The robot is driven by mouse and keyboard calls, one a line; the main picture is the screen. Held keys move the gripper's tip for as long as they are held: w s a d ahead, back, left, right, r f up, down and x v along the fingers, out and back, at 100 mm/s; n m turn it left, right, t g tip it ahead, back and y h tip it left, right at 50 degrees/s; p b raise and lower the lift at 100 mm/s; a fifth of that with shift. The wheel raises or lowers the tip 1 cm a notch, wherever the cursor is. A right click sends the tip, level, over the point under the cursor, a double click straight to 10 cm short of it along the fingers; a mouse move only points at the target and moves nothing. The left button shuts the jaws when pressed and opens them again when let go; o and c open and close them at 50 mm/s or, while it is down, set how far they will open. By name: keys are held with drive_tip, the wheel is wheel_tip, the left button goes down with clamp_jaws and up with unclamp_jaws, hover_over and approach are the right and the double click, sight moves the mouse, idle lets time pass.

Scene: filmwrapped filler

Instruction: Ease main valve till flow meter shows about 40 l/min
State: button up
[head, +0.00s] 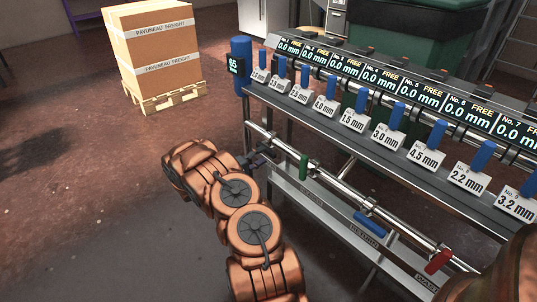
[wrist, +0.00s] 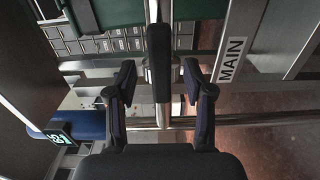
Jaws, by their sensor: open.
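A shiny pipe runs low along the front of the bench. In the wrist view, a dark valve handle (wrist: 158,62) lies along the pipe between my fingertips, beside a white MAIN label (wrist: 231,58). My gripper (wrist: 160,82) is open around this handle, with gaps on both sides; contact is not visible. In the head view my gripper (head: 264,153) is at the pipe's left end and mostly hides the handle. The digital display (head: 234,65) on a blue cylinder reads about 65. The display also shows rotated in the wrist view (wrist: 60,137).
Further right on the pipe are a green handle (head: 304,167), a blue handle (head: 370,226) and a red handle (head: 438,262). Above are blue levers with mm cards and a row of displays reading FREE 0.0 mm. Floor left is clear.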

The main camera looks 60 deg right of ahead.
sight(267, 153)
drive_tip(key=shift+b+x, duration=0.3)
drive_tip(key=shift+x, duration=1.9)
clamp_jaws()
